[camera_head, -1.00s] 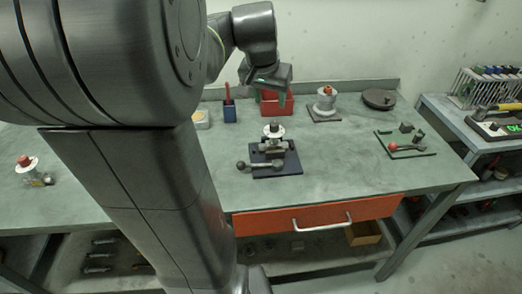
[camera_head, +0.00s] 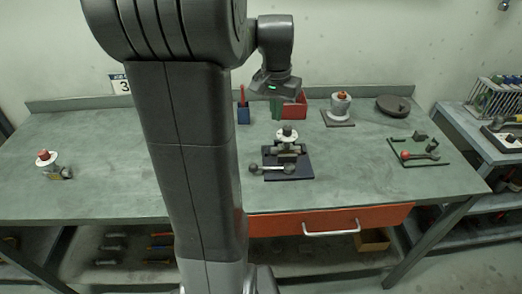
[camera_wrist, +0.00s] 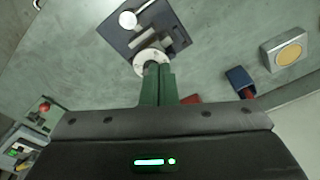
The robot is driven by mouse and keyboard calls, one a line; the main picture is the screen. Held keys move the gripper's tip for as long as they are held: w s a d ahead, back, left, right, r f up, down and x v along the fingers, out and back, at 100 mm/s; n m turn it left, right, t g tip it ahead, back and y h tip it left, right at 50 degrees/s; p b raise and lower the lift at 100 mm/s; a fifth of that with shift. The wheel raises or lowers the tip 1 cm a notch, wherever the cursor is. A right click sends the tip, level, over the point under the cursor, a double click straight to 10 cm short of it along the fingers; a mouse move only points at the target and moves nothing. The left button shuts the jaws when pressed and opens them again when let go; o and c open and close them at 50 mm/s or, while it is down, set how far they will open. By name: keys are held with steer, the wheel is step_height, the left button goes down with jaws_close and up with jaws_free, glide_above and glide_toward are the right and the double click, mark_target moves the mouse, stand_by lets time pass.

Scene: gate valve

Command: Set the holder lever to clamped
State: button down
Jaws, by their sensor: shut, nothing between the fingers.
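A dark fixture plate (camera_head: 302,169) lies near the middle of the bench. On it stands a metal holder block (camera_head: 287,151) with a round pale flange (camera_head: 287,135) on top. A lever with a dark ball end (camera_head: 254,168) lies along its front, pointing left. In the wrist view the ball (camera_wrist: 128,19) and flange (camera_wrist: 153,60) also show. My gripper (camera_head: 277,112) is above and behind the fixture, pointing down. Its green fingers (camera_wrist: 158,82) are shut together and empty, and overlap the flange's edge in the wrist view; contact cannot be told.
A green plate with a red-knobbed lever (camera_head: 405,155) is at the right. A red bin (camera_head: 297,108) and blue cup (camera_head: 243,115) stand behind the fixture. A flanged part (camera_head: 340,105) is back right, another (camera_head: 46,160) far left. The bench between is clear.

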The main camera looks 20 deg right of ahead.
steer(key=f+g+y, duration=0.1)
steer(key=w+a+f+g+y+p, duration=0.1)
steer(key=f, duration=0.1)
steer(key=a+f+g+y, duration=0.1)
steer(key=shift+w+a+f+m, duration=0.15)
steer(key=shift+w+a+m, duration=0.15)
steer(key=shift+w, duration=0.1)
steer(key=p+x, duration=0.1)
steer(key=x, duration=0.9)
steer(key=shift+s+a, duration=0.1)
steer(key=shift+s, duration=0.05)
